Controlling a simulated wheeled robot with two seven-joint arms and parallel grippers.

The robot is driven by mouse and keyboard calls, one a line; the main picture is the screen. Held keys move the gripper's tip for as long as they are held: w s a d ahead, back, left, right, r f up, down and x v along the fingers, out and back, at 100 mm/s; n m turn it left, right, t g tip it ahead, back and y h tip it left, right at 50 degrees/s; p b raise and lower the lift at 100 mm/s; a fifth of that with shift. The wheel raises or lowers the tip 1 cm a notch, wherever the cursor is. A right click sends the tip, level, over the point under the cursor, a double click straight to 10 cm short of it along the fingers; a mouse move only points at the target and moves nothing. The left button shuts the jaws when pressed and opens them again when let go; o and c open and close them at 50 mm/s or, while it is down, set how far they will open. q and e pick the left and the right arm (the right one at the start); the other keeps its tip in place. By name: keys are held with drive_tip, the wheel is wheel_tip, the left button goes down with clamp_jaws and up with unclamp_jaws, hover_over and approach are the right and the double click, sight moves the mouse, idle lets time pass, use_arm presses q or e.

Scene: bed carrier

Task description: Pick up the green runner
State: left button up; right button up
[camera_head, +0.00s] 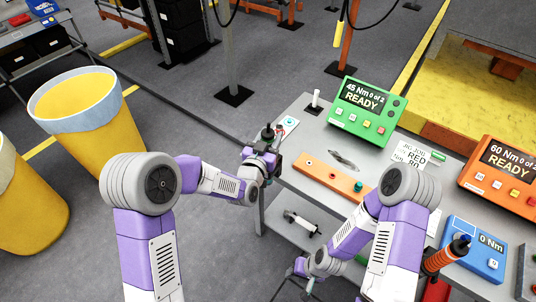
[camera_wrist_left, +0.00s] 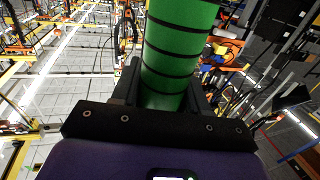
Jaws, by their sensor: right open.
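The green runner (camera_wrist_left: 172,60) is a green cylinder with black rings. In the left wrist view it stands up between the two dark fingers of my left gripper (camera_wrist_left: 165,88), which flank it closely and appear shut on it. In the head view my left gripper (camera_head: 266,160) is at the left edge of the grey table, and a dark tool top (camera_head: 268,132) rises there; the green body is mostly hidden. My right gripper (camera_head: 312,284) is low at the bottom, in front of the table, open with nothing visible in it.
A green controller (camera_head: 366,113) and an orange controller (camera_head: 503,177) reading READY stand on the table (camera_head: 310,140). An orange strip (camera_head: 330,178) lies on it. An orange-and-black runner (camera_head: 442,259) is near a blue box (camera_head: 473,249). Yellow bins (camera_head: 90,118) stand left.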

use_arm(q)
clamp_jaws()
drive_tip(key=shift+r, duration=0.15)
drive_tip(key=shift+r, duration=0.1)
wheel_tip(320, 180, up, 18)
drive_tip(key=p, duration=0.2)
idle(0.5)
idle(0.7)
